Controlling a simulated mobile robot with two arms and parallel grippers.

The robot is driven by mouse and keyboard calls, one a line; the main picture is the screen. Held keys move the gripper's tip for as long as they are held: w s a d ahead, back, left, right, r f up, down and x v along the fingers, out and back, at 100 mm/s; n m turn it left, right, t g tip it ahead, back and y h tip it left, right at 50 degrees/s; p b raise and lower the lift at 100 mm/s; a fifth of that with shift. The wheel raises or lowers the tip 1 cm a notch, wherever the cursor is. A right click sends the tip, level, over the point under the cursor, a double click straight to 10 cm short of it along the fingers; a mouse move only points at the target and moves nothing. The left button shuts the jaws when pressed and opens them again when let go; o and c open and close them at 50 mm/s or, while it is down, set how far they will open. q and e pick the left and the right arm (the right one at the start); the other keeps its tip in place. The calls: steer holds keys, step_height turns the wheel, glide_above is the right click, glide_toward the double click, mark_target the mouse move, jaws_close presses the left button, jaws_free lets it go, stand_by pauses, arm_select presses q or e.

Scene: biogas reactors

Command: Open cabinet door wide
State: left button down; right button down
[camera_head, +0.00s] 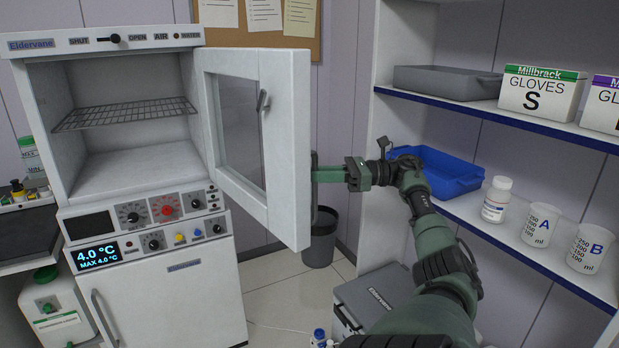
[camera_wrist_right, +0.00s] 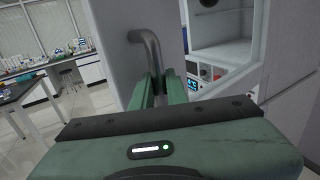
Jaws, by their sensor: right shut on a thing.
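The upper cabinet (camera_head: 135,166) is white, and its door (camera_head: 286,140) with a glass window stands swung open to the right. The empty interior with a wire shelf (camera_head: 125,113) shows. My right gripper (camera_head: 316,174) is at the outer face of the door, shut on its grey bar handle, which is mostly hidden behind the door's edge in the head view. In the right wrist view the bent handle (camera_wrist_right: 152,52) rises from between the green fingers (camera_wrist_right: 162,88). My left gripper is not in view.
A shelf unit (camera_head: 530,118) with a blue tray (camera_head: 450,175), glove boxes and beakers stands close on the right of my arm. A dark bin (camera_head: 320,240) and a grey case (camera_head: 375,300) stand on the floor below. A lower fridge door (camera_head: 175,305) is closed.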

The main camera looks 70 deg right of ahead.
steer(key=c, duration=1.4)
jaws_free()
steer(key=shift+w, duration=0.1)
steer(key=b+v, duration=0.1)
steer(key=v, duration=0.6)
steer(key=shift+s+d, duration=0.2)
steer(key=shift+s, duration=0.15)
